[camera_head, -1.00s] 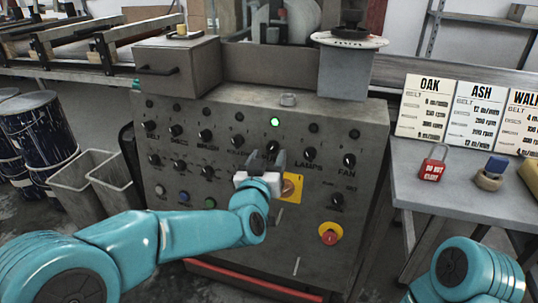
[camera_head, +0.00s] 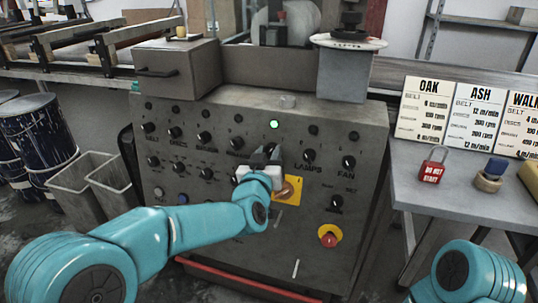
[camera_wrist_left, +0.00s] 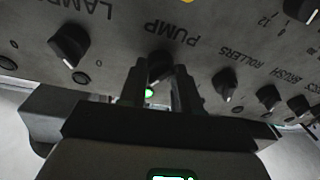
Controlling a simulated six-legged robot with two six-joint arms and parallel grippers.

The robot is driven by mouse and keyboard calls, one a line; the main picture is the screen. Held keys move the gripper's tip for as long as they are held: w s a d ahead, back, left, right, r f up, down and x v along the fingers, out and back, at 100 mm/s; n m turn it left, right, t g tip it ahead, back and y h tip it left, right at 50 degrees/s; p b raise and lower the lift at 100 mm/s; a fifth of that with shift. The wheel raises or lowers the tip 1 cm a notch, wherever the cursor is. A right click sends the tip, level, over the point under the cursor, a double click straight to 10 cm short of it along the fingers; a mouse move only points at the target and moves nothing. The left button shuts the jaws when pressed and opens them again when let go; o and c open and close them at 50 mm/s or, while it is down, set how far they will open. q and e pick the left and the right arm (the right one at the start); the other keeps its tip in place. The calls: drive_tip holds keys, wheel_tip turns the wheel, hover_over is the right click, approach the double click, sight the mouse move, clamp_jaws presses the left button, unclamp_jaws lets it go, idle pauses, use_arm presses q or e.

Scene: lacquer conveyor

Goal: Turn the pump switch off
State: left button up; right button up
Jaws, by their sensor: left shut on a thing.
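The pump switch (camera_wrist_left: 160,66) is a dark knob on the grey control panel (camera_head: 225,225), next to the upside-down PUMP label in the left wrist view. My left gripper (camera_head: 267,156) is at this knob. In the left wrist view, the two fingers of my left gripper (camera_wrist_left: 160,84) stand on either side of the knob and are shut on it. The fingers partly hide the knob in the head view. A green lamp (camera_head: 274,125) just above it is lit. My right gripper is out of view.
The LAMPS knob (camera_head: 309,156) and FAN knob (camera_head: 348,162) lie to the right. A yellow plate with a rotary switch (camera_head: 287,191) is close below the gripper. A red stop button (camera_head: 329,240) is lower right. A side table (camera_head: 420,180) bears a red padlock (camera_head: 432,168).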

use_arm(q)
drive_tip(key=shift+n, duration=0.3)
drive_tip(key=n, duration=0.2)
drive_tip(key=shift+n+y, duration=0.3)
drive_tip(key=n, duration=0.3)
drive_tip(key=shift+r+y, duration=0.1)
drive_tip(key=shift+y, duration=0.2)
drive_tip(key=n+g+y, duration=0.1)
drive_tip(key=n, duration=0.5)
drive_tip(key=shift+p, duration=0.35)
drive_tip(key=shift+n+g, duration=0.3)
drive_tip(key=shift+n, duration=0.1)
drive_tip(key=o, duration=1)
drive_tip(key=shift+o, duration=0.2)
drive_tip(key=s+a+r+p, duration=0.1)
drive_tip(key=s+r+p, duration=0.1)
drive_tip(key=s, duration=1.4)
drive_tip(key=shift+a+r, duration=0.35)
drive_tip(key=shift+r, duration=0.05)
drive_tip(key=shift+a, duration=0.1)
